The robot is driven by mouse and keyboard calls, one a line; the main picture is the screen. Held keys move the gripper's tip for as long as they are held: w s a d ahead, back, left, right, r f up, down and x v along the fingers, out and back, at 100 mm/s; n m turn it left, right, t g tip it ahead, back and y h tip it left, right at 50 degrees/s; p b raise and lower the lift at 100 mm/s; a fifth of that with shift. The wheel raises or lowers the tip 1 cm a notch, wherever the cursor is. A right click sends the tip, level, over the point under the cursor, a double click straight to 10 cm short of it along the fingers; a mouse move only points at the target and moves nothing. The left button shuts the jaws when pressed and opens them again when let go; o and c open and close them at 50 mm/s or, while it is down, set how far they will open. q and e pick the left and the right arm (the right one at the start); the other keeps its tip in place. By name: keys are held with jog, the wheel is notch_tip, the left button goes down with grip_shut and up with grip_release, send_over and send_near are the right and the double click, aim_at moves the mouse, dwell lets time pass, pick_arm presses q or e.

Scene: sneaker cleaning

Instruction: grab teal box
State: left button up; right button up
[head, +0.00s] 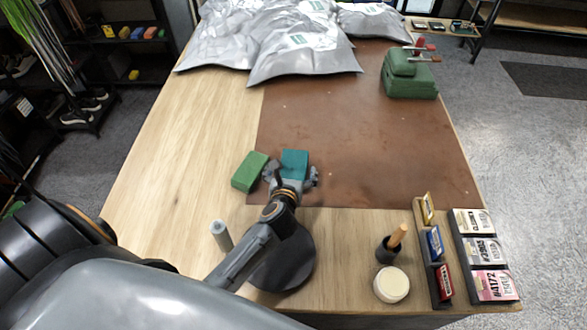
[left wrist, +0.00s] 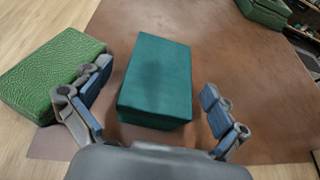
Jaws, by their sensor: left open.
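The teal box (head: 294,162) lies on the brown leather mat, near the mat's left front part. In the left wrist view the teal box (left wrist: 157,80) is between the two spread fingers, with a clear gap on the right side and a smaller one on the left. My left gripper (head: 291,178) is open at the near end of the box; it also shows in the left wrist view (left wrist: 152,108). My right gripper is not in view.
A green textured box (head: 249,172) lies just left of my left gripper; it is close to the left finger. Silver bags (head: 300,45) fill the far end. A green vise-like block (head: 408,75) stands far right. A brush (head: 391,244), a white jar (head: 391,285) and card racks stand front right.

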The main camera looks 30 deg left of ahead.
aim_at(293, 167)
pick_arm(q)
jog(key=x, duration=0.4)
jog(key=shift+c, duration=0.2)
jog(key=shift+s, duration=0.1)
jog(key=c, duration=1.4)
